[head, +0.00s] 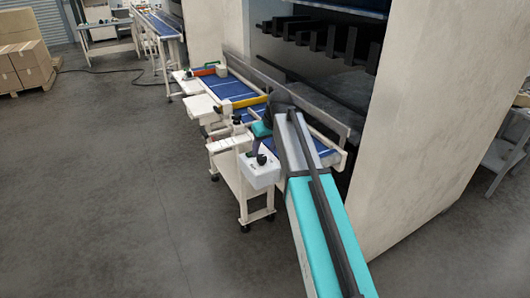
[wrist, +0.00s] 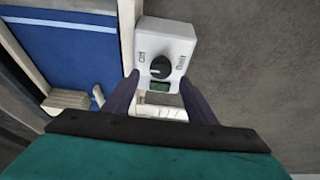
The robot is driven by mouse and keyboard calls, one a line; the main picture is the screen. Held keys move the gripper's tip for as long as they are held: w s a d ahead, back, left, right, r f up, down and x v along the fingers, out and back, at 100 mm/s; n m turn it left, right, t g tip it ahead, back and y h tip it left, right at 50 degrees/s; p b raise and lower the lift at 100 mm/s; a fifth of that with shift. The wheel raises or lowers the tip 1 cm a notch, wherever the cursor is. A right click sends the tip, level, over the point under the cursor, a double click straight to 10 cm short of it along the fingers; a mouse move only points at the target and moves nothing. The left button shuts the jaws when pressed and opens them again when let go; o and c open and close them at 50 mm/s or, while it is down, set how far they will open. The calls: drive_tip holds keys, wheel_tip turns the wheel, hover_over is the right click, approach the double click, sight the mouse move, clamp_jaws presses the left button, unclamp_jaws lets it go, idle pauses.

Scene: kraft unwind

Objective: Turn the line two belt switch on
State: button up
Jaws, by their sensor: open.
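A white switch box (head: 262,175) with a black knob (head: 261,159) stands at the near end of the conveyor. In the wrist view, the box (wrist: 181,40) shows its round black knob (wrist: 161,68), with small lettering on each side that is hard to read. A small green panel (wrist: 160,86) sits below the knob. My gripper (wrist: 160,79) is open, with one dark finger on each side of the knob. I cannot tell whether they touch it. In the head view, my gripper (head: 256,150) points down just above the box.
A blue belt conveyor (head: 233,88) runs behind the box, with a yellow bar (head: 250,101) across it. Another white box (head: 203,107) stands farther along. A large pale machine wall (head: 420,130) is on the right. Open grey floor (head: 130,190) lies to the left.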

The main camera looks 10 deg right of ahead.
sight(262, 156)
drive_tip(key=shift+p+x, duration=0.7)
drive_tip(key=shift+x, duration=1.4)
drive_tip(key=shift+c, duration=0.6)
